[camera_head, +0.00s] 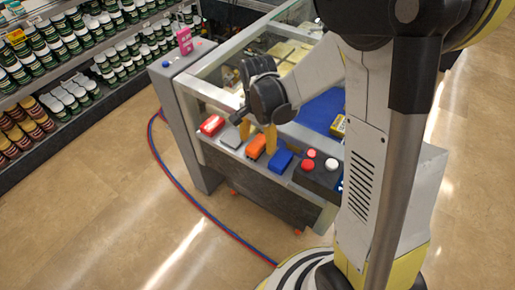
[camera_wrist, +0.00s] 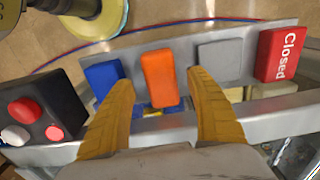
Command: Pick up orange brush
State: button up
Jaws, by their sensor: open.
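The orange brush (camera_head: 256,147) shows as an orange block on the front ledge of the grey machine, between a grey block and a blue block. In the wrist view the orange brush (camera_wrist: 160,76) appears between my two yellow fingers, with a gap on each side. My gripper (camera_head: 257,138) is open and points down at it from above. In the wrist view my gripper (camera_wrist: 161,82) has its fingertips spread on either side of the orange block. I cannot tell how far the tips are above the ledge.
The blue block (camera_head: 280,161) and grey block (camera_head: 231,137) sit close on either side. A red block (camera_wrist: 283,53) reads "Closed". A dark button box (camera_head: 319,173) is further along the ledge. A store shelf (camera_head: 60,117) stands left; cables (camera_head: 168,175) lie on the floor.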

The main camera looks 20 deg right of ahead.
aim_at(258, 143)
jog(key=shift+w+f, duration=0.1)
jog(key=shift+f, duration=1.2)
jog(key=shift+f+b, duration=0.25)
jog(key=shift+b, duration=0.35)
jog(key=c, duration=1.3)
